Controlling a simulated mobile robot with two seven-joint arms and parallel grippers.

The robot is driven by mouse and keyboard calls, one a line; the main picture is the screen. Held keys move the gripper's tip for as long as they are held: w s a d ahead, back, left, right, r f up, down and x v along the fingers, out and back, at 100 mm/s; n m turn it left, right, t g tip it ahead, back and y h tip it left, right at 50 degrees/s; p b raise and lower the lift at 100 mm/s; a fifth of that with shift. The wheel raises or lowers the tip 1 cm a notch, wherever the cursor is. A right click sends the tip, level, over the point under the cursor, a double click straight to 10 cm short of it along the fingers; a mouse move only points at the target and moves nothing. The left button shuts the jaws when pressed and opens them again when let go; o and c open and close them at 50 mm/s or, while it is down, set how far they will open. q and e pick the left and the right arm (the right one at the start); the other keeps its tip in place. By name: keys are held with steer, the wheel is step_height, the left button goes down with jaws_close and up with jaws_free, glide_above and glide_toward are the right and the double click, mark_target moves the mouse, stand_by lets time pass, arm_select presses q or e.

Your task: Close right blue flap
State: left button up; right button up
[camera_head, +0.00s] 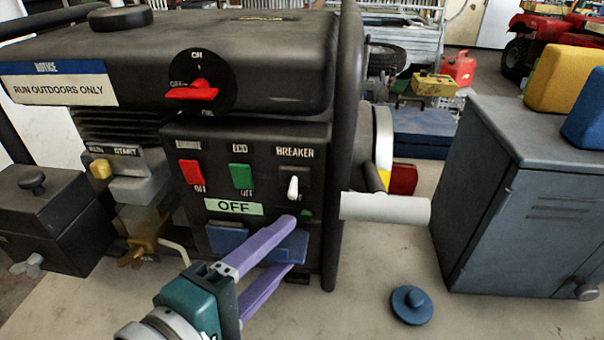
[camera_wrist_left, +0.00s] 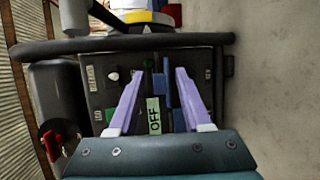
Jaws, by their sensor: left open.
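The black generator's front panel (camera_head: 245,190) carries two blue flaps low down. The left blue flap (camera_head: 226,240) looks flat on the panel. The right blue flap (camera_head: 291,247) looks tilted out from it; how far is hard to tell. In the wrist view, turned sideways, the right flap (camera_wrist_left: 159,92) is the upper blue piece and the left flap (camera_wrist_left: 178,121) the lower one. My left gripper (camera_head: 288,244) is open, its purple fingers above and below the right flap. In the wrist view the gripper (camera_wrist_left: 159,76) spans that flap; contact cannot be told. My right gripper is not in view.
Above the flaps are an OFF label (camera_head: 234,206), red (camera_head: 190,172) and green (camera_head: 240,176) switches and a white breaker lever (camera_head: 293,188). A white cylinder (camera_head: 385,208) juts out right of the panel. A blue knobbed disc (camera_head: 411,304) lies on the tabletop; a grey cabinet (camera_head: 520,200) stands right.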

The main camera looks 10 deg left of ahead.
arm_select(q)
steer(key=shift+w, duration=0.1)
jaws_close()
stand_by(0.3)
steer(key=shift+r, duration=0.1)
